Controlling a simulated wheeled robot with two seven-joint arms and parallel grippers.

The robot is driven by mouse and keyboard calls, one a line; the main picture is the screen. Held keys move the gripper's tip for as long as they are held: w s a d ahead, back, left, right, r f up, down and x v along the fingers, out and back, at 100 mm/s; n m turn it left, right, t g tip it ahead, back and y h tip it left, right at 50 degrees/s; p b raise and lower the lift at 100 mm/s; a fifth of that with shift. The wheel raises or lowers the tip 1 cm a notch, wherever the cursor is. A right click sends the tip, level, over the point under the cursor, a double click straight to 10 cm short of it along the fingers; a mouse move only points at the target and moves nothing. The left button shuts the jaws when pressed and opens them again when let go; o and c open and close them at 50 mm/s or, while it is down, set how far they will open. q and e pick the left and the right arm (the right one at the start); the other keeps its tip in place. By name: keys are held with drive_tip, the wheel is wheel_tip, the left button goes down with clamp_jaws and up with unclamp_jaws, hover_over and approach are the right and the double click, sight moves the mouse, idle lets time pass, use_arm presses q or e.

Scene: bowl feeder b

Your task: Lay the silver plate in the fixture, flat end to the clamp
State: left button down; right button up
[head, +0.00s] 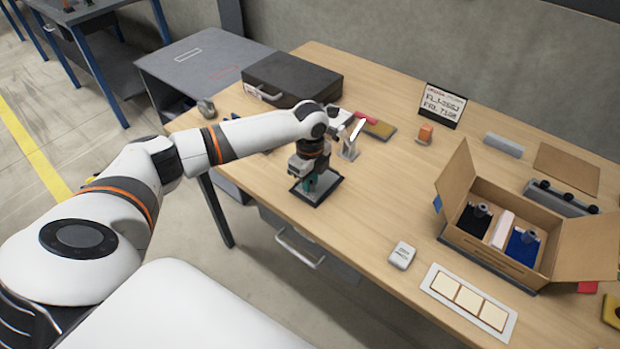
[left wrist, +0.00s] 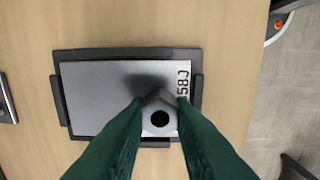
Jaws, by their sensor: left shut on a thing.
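My left gripper (head: 311,182) points down over a dark-edged grey tray (head: 331,188) near the front edge of the table. In the left wrist view its green fingers (left wrist: 159,104) are shut on a light silver piece, which I take for the silver plate (left wrist: 159,127). It has a dark round hole and an angular far end; the fingers hide its sides. Under it is the tray with a grey floor (left wrist: 95,90), black raised edges and a printed label at right. I cannot tell whether the plate touches the floor. The fixture and its clamp cannot be made out surely.
Behind the gripper stand a tilted silver-and-white piece (head: 352,138) and a black case (head: 292,78). An open cardboard box (head: 490,262), a white tray with cream squares (head: 432,284) and a small grey block (head: 402,255) are to the right. The table's middle is clear.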

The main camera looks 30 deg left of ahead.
use_arm(q)
drive_tip(key=c, duration=1.3)
unclamp_jaws()
drive_tip(key=shift+f, duration=0.1)
drive_tip(key=shift+o, duration=0.2)
wheel_tip(320, 180, up, 12)
drive_tip(key=b, duration=0.1)
drive_tip(key=shift+r, duration=0.2)
drive_tip(key=shift+f, duration=0.1)
